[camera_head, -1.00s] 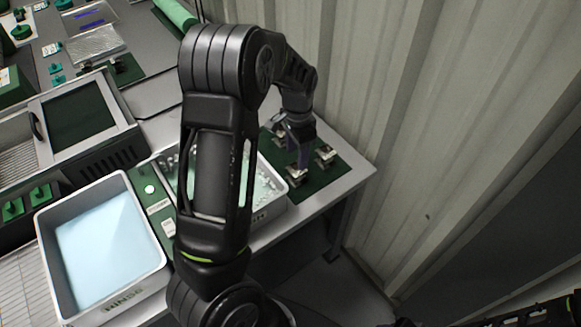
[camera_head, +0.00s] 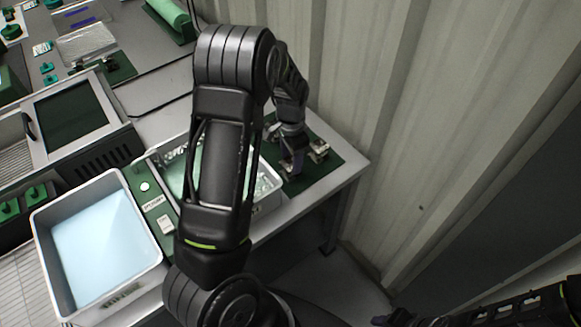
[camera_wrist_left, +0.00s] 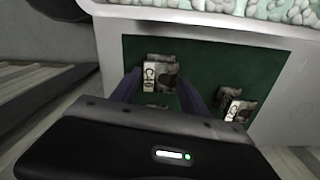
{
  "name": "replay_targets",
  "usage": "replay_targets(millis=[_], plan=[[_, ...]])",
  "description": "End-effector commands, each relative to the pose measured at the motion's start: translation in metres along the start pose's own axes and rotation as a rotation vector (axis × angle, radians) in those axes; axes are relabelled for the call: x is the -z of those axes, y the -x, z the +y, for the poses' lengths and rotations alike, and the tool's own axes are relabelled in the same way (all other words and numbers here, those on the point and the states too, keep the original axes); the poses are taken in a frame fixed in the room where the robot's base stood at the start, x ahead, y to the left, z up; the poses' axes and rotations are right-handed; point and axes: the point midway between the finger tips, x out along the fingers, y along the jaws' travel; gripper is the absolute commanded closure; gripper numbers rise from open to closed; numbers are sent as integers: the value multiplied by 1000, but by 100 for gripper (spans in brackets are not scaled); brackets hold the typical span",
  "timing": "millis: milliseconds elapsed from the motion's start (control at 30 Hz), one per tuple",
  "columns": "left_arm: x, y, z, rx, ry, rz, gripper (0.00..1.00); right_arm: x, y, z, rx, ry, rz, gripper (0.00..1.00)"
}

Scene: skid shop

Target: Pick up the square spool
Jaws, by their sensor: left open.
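Several small spool-like pieces with pale labels and dark bodies rest on a green mat (camera_wrist_left: 210,62). One piece (camera_wrist_left: 159,74) lies between the fingers of my left gripper (camera_wrist_left: 158,88) in the left wrist view, with its near part partly hidden by the gripper body. Another piece (camera_wrist_left: 240,110) lies to the right, outside the fingers. I cannot tell for sure which is the square spool. In the head view my left gripper (camera_head: 293,165) reaches down over the mat, open, beside a piece (camera_head: 318,148). My right arm shows at the bottom right; its jaws are unclear.
A tub of pale pieces (camera_head: 268,205) stands left of the mat, partly behind my left arm. A rinse tub (camera_head: 105,240) with pale blue liquid is further left. A corrugated wall (camera_head: 345,70) rises close behind the mat. The table's front edge (camera_head: 330,188) is near.

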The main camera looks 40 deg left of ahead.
Motion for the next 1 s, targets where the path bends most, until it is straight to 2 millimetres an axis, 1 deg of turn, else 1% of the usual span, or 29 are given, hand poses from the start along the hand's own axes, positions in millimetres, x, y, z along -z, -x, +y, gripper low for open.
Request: replay_targets(millis=[33, 100, 233, 833, 867, 1000], plan=[[-2, -8, 0, -2, 0, -5, 48, 0, 2, -1, -1, 0, 0, 64], [-1, -18, 0, -2, -1, -4, 48, 0, 3, -1, -1, -1, -1, 64], [-1, -30, 0, 0, 0, -2, 48, 0, 4, -1, -2, -1, -1, 64], [0, -31, 0, 0, -1, 0, 48, -1, 4, -1, -1, -1, -1, 64], [0, -31, 0, 0, -1, 0, 49, -1, 4, -1, -1, -1, -1, 64], [0, -31, 0, 0, -1, 0, 61, 0, 4, -1, -1, -1, -1, 64]])
